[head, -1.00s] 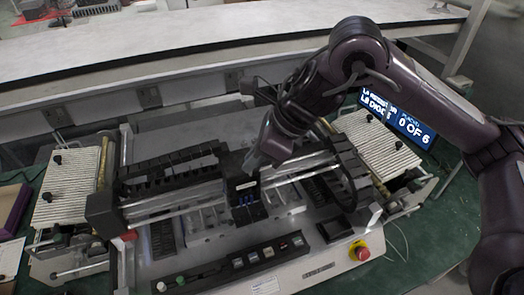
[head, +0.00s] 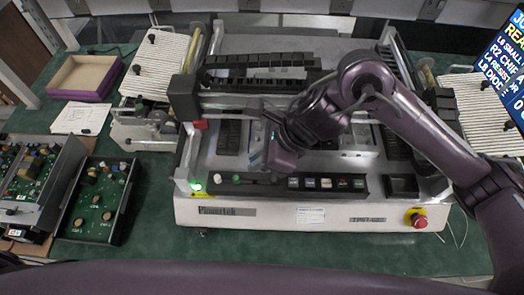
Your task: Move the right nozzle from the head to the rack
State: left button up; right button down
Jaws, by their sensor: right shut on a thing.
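My right gripper (head: 262,164) is above the machine bed, just behind the front button panel. It is shut on the right nozzle, which is too small and too covered by the gripper to make out. The head on the machine's cross rail (head: 240,101) is hidden behind my right arm. A dark slotted block (head: 229,136) lies on the bed left of the gripper; I cannot tell if it is the rack. My left gripper is not in view.
The button panel (head: 330,184) runs along the machine's front, with a red emergency knob (head: 415,217) at its right. Ribbed feeders (head: 157,64) stand at the left. A purple tray (head: 85,78) and circuit boards (head: 98,200) lie on the green table.

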jog(key=shift+f+b, duration=1.25)
jog(key=shift+f, duration=1.1)
jog(key=shift+f+b, duration=1.45)
jog(key=shift+b, duration=0.45)
jog(key=shift+f+b, duration=0.1)
jog(key=shift+b, duration=0.3)
jog(key=c, duration=1.4)
grip_release()
jog(key=c, duration=0.3)
jog(key=shift+r+p, duration=2.3)
jog(key=shift+r, duration=1.3)
